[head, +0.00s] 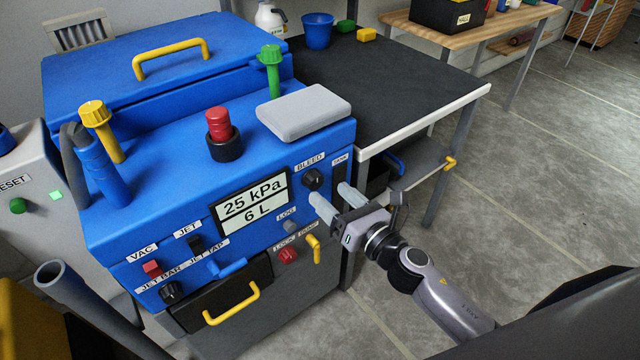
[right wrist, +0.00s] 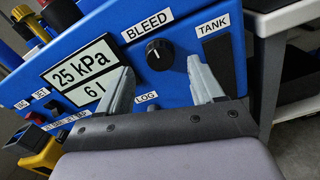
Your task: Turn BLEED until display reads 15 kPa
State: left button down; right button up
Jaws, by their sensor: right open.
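The BLEED knob (head: 313,179) is a round black dial on the front panel of the blue machine. It also shows in the right wrist view (right wrist: 160,54), below its BLEED label, with a white pointer mark. The display (head: 251,204) reads 25 kPa and 6 L; it also shows in the right wrist view (right wrist: 80,74). My right gripper (head: 336,199) is open and empty in front of the panel. In the right wrist view its fingers (right wrist: 162,88) stand apart, with the knob between and beyond them, not touched. My left gripper is not in view.
Close by on the panel are the LOG button (head: 290,226), a red knob (head: 288,256), a yellow handle (head: 314,248) and the dark TANK strip (head: 338,172). A dark-topped table (head: 400,75) stands right of the machine. The floor at the right is clear.

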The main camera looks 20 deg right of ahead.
aim_at(317, 183)
jog(key=shift+x, duration=2.35)
jog(key=c, duration=1.1)
